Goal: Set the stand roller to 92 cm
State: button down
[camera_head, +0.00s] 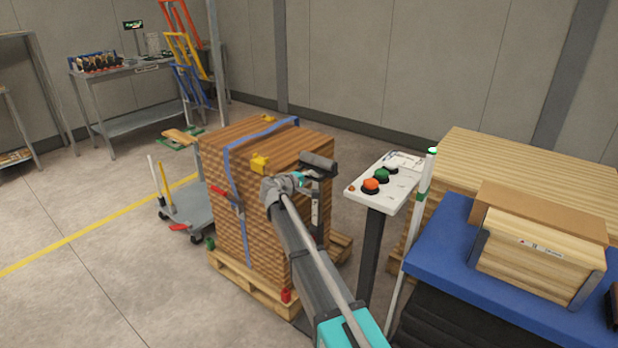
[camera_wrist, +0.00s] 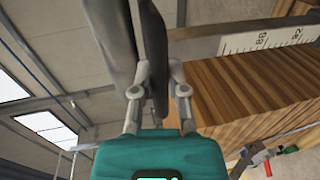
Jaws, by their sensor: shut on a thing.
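The stand roller (camera_head: 319,161) is a dark cylinder on an upright post, beside the stack of wooden boards (camera_head: 265,170). In the head view my gripper (camera_head: 306,178) is at the roller's head, just below the cylinder. In the wrist view the two grey finger links (camera_wrist: 158,95) reach up to dark grey parts of the roller head and are closed on it; the exact contact is hard to see. No pointer against the scale can be made out.
A control post with a button panel (camera_head: 385,182) stands right of the roller. Further right, a blue table (camera_head: 450,262) carries a wooden block (camera_head: 540,262). The stack stands on a pallet (camera_head: 250,293). A grey cart (camera_head: 195,208) is left of it. Open floor lies left.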

notch_tip(320, 180, down, 4)
jog(key=b, duration=0.3)
jog(key=shift+f, duration=0.15)
jog(key=c, duration=0.6)
grip_release()
jog(key=shift+c, duration=0.2)
jog(key=shift+r, duration=0.3)
